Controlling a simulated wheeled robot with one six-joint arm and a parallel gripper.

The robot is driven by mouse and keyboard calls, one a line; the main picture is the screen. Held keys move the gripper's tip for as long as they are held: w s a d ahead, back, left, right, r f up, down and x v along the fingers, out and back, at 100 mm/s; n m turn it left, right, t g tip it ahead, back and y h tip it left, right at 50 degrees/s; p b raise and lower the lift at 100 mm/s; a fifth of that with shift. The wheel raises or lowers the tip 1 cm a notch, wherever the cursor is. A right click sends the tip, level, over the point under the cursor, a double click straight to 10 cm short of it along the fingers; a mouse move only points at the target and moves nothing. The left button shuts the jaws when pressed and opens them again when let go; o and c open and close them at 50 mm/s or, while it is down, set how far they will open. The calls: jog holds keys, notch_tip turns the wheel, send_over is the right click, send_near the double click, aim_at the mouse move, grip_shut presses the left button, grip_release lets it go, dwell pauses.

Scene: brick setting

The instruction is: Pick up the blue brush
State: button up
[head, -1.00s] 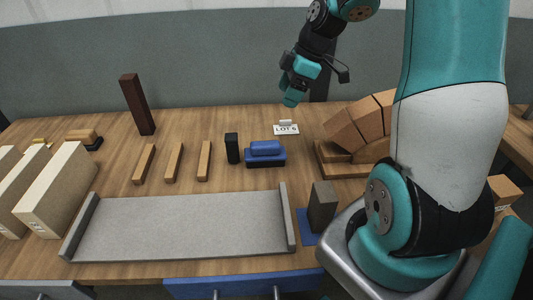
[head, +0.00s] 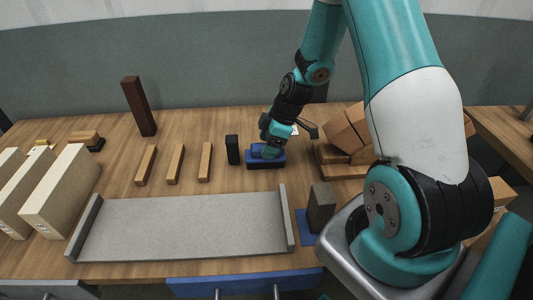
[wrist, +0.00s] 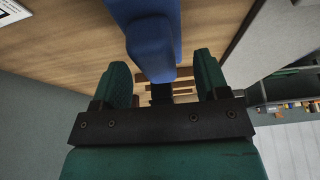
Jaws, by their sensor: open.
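The blue brush (head: 266,162) lies on the wooden table, right of the small black block, with a dark lower edge and a raised blue top. In the wrist view the blue brush (wrist: 152,38) comes in from the top, and its near end lies between the two green fingers.
A black upright block (head: 232,149) stands close left of the brush. Wooden bricks (head: 347,136) are stacked to its right. A grey tray (head: 180,225) lies in front, with a dark block (head: 321,207) beside it. Several thin wooden strips (head: 174,164) lie left.

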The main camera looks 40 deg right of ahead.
jog(key=shift+x, duration=0.85)
jog(key=shift+w, duration=0.1)
grip_shut()
notch_tip(320, 180, up, 20)
jog(key=shift+b, duration=0.4)
